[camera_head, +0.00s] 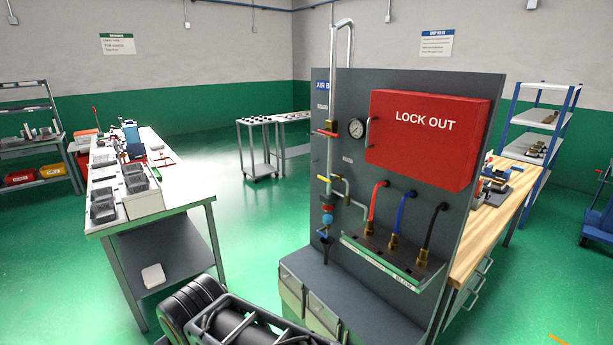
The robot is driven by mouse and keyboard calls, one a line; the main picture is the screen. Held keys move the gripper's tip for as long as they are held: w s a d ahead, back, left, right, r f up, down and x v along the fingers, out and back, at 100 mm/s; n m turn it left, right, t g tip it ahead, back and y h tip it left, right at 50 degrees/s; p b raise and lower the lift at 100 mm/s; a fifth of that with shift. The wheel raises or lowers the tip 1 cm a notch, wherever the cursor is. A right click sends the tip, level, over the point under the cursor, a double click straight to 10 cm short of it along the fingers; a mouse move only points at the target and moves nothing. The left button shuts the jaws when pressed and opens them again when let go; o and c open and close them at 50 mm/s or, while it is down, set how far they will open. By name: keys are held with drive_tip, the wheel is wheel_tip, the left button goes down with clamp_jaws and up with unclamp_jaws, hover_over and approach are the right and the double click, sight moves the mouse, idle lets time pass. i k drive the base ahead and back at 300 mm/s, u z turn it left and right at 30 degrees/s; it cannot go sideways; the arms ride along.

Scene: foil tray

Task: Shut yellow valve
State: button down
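A small yellow valve handle (323,179) sits on the pipework at the left side of a grey upright panel (349,95). It juts out to the left of the vertical metal pipe (331,100) and looks roughly level; its exact angle is too small to tell. A red valve handle (326,133) is higher on the same pipe. A blue and red fitting (328,215) is lower down. My gripper cannot be made out in this view; only dark machine parts show at the bottom edge, and I cannot tell whether they are mine.
A red LOCK OUT box (425,140) and a round gauge (356,128) are on the panel. Red, blue and black hoses (400,218) run below. A white-topped bench (180,190) stands left, a wooden bench (487,228) right.

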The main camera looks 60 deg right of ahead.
sight(321, 178)
drive_tip(key=z, duration=0.35)
drive_tip(key=i, duration=0.95)
drive_tip(key=z, duration=1.55)
drive_tip(key=i, duration=0.6)
drive_tip(key=z, duration=0.6)
